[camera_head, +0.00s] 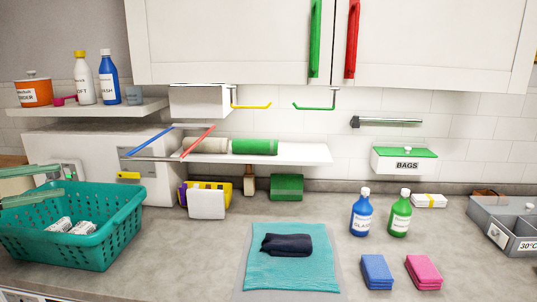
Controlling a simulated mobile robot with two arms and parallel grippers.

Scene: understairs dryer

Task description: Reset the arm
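My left gripper (61,181) comes in at the left edge, above the back left part of a teal basket (105,240). Its two greenish fingers are apart, with nothing visible between them. Two small white bundles with dark print (72,226) lie in the basket. My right gripper is out of view.
A teal cloth (265,280) with a dark folded cloth (287,245) on it lies mid-counter. To the right stand blue (361,215) and green (400,215) bottles, blue (377,272) and pink (424,272) sponges, and a grey divided tray (480,212). A shelf (300,153) overhangs the counter's back.

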